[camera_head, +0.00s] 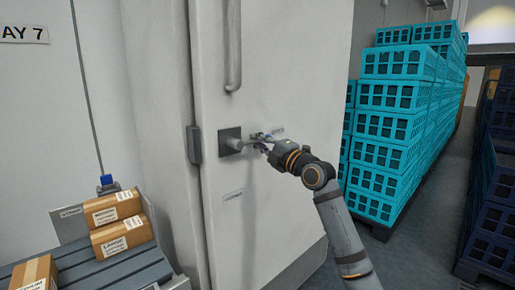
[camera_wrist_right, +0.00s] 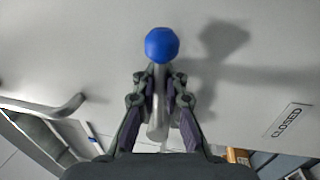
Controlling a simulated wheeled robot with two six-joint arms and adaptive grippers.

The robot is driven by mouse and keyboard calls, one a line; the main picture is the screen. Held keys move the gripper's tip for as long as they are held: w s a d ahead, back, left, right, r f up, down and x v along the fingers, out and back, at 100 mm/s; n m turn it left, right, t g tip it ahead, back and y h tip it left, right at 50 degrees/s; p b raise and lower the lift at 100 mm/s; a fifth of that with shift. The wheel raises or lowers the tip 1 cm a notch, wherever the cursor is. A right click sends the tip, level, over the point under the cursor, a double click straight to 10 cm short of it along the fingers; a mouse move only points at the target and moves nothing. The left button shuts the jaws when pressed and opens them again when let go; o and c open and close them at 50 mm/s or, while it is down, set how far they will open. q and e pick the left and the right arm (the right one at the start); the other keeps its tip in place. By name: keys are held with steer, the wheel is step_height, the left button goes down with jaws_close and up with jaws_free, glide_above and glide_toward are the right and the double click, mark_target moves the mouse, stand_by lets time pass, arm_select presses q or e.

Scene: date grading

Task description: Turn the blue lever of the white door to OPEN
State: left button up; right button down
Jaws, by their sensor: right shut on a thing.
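The white door (camera_head: 275,75) fills the middle of the head view. Its grey lever shaft (camera_head: 228,151) stands out to the right of a dark square plate (camera_head: 229,134). My right gripper (camera_head: 262,141) is at the lever's outer end. In the right wrist view the gripper (camera_wrist_right: 161,98) has its fingers on both sides of the grey shaft, shut on the lever, and the blue knob (camera_wrist_right: 162,45) shows beyond the fingertips. A label (camera_wrist_right: 287,121) reading CLOSED is on the door to the right. My left gripper is not in view.
A vertical bar handle (camera_head: 232,45) is above the lever. Stacked turquoise crates (camera_head: 385,127) stand right of the door, with dark blue crates (camera_head: 495,225) farther right.

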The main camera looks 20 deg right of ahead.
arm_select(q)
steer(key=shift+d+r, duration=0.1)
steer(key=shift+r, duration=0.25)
arm_select(e)
steer(key=c, duration=1.4)
jaws_free()
steer(key=shift+r, duration=0.15)
steer(key=shift+c, duration=0.2)
steer(key=v, duration=0.7)
steer(key=shift+s, duration=0.3)
